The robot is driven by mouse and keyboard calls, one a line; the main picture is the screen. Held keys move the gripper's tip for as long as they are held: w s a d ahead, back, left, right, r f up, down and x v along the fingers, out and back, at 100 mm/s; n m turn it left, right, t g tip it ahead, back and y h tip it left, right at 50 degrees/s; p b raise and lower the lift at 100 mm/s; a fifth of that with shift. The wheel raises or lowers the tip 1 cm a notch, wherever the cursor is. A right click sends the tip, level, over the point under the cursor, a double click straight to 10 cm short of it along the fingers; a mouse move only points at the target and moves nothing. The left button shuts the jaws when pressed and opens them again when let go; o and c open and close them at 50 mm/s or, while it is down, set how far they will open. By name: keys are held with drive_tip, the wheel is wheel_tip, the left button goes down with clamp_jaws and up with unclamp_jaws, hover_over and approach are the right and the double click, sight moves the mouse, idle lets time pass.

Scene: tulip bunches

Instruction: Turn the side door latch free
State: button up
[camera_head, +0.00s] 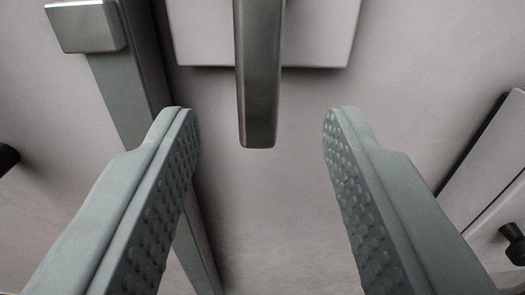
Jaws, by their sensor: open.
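The latch handle (259,85) is a grey metal bar that hangs down from the top edge of the view, with its rounded lower end in sight. Behind it is a pale plate (320,35) on the pale door surface (270,200). My gripper (262,115) is open, with one textured finger on each side of the bar. Its fingertips lie left and right of the bar's lower end in the picture, with a clear gap on both sides. The top of the latch is cut off by the frame. I cannot tell the depth between the fingertips and the bar.
A grey metal strip (130,100) runs down the left, with a block (85,27) at its top. A black knob (8,158) shows at the left edge. At the right are a pale panel (490,160) with dark edging and a black knob (514,243).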

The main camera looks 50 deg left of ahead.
drive_tip(key=v, duration=1)
drive_tip(key=shift+s+d, duration=0.25)
drive_tip(key=shift+d, duration=0.05)
drive_tip(key=s+a+f+m+g+h, duration=0.2)
drive_tip(key=s+a+m+h, duration=0.4)
drive_tip(key=s+a+h, duration=0.5)
drive_tip(key=s+a+r+m+t+h, duration=0.1)
drive_tip(key=s+r+t, duration=0.3)
drive_tip(key=s, duration=0.6)
drive_tip(key=s+a+r+m+t+h, duration=0.2)
drive_tip(key=s+a+r+m+t, duration=0.2)
drive_tip(key=s, duration=0.7)
drive_tip(key=shift+r+t+h, duration=0.3)
drive_tip(key=shift+r+t, duration=0.1)
drive_tip(key=shift+r, duration=0.25)
